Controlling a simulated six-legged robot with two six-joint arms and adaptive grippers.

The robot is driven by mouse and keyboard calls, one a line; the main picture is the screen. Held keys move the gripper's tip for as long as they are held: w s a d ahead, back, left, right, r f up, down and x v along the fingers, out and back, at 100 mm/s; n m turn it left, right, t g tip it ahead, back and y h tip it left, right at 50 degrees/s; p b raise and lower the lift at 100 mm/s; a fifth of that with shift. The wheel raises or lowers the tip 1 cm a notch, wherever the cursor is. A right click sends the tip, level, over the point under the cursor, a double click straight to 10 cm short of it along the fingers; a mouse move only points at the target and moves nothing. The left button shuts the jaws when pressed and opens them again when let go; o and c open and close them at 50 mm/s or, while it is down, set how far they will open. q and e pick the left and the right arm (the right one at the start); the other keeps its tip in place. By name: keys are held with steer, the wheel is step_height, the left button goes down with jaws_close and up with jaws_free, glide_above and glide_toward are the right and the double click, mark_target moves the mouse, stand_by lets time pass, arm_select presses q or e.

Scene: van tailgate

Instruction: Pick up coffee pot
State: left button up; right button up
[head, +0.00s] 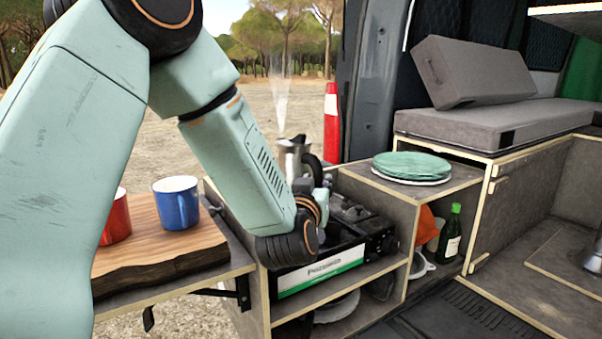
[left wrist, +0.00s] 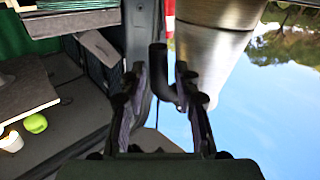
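The coffee pot (head: 292,157) is silvery metal with a black handle (head: 313,166) on its right side. It stands on the camping stove (head: 352,228), and steam rises from it. My left arm hides its lower part. My left gripper (head: 318,192) is partly hidden beside the handle. In the left wrist view, which is upside down, the pot's metal body (left wrist: 215,45) is at upper right. The black handle (left wrist: 158,62) lies between the two open fingers of my left gripper (left wrist: 162,72), with gaps visible. My right gripper is out of view.
A blue mug (head: 176,203) and a red mug (head: 117,218) stand on a wooden board (head: 165,248) at left. Green plates (head: 412,166) are stacked on the cabinet right of the stove. A green bottle (head: 450,235) stands in the compartment below.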

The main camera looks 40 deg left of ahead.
arm_select(q)
steer(key=shift+w+f, duration=0.1)
steer(key=shift+w, duration=0.3)
steer(key=shift+s, duration=0.1)
steer(key=shift+c, duration=0.3)
steer(key=shift+c, duration=0.8)
jaws_close()
steer(key=shift+r, duration=0.2)
